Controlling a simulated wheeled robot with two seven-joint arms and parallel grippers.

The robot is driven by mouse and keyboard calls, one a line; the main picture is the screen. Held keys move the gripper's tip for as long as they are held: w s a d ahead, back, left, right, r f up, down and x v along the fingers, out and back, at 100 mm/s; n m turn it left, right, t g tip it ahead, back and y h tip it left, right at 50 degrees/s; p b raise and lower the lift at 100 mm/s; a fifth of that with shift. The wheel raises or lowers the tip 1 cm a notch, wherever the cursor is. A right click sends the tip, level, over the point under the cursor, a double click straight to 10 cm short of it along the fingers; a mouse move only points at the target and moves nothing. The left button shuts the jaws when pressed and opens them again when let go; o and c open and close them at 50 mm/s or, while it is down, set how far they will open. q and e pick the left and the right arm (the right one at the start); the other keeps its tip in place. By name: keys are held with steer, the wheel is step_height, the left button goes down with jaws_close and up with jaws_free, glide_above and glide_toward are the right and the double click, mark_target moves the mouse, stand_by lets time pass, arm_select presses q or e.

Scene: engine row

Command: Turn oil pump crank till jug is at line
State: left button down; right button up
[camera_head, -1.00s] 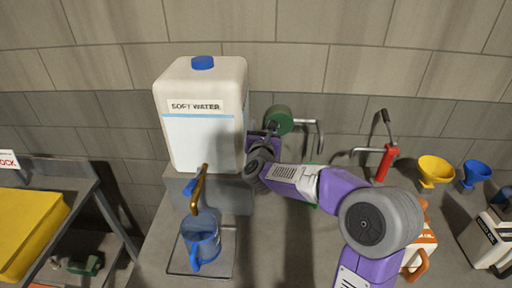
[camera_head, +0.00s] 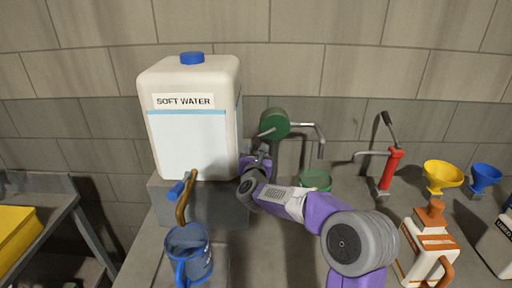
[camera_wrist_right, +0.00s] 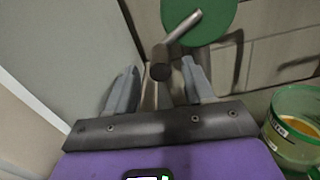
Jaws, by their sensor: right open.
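The green drum-shaped pump (camera_head: 274,122) is on the wall right of the water tank, with a metal spout to its right. Its metal crank (camera_head: 266,132) points down-left; in the right wrist view the crank arm (camera_wrist_right: 183,25) ends in a dark round knob (camera_wrist_right: 160,71). My right gripper (camera_head: 262,155) is at the crank. Its fingers (camera_wrist_right: 163,84) are open, one each side of the knob; I cannot tell whether they touch it. The green-rimmed jug (camera_head: 316,180) stands below the spout, partly behind my arm. Amber liquid shows in the jug (camera_wrist_right: 298,125); its fill line is unclear.
The white soft water tank (camera_head: 190,130) stands close left of my gripper, with a brass tap (camera_head: 185,198) and blue mug (camera_head: 188,250) in front. A red hand pump (camera_head: 391,170), yellow funnel (camera_head: 442,174), blue funnel (camera_head: 485,177) and white-orange can (camera_head: 427,250) are right.

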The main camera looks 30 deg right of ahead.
steer(key=shift+x, duration=1.55)
jaws_close()
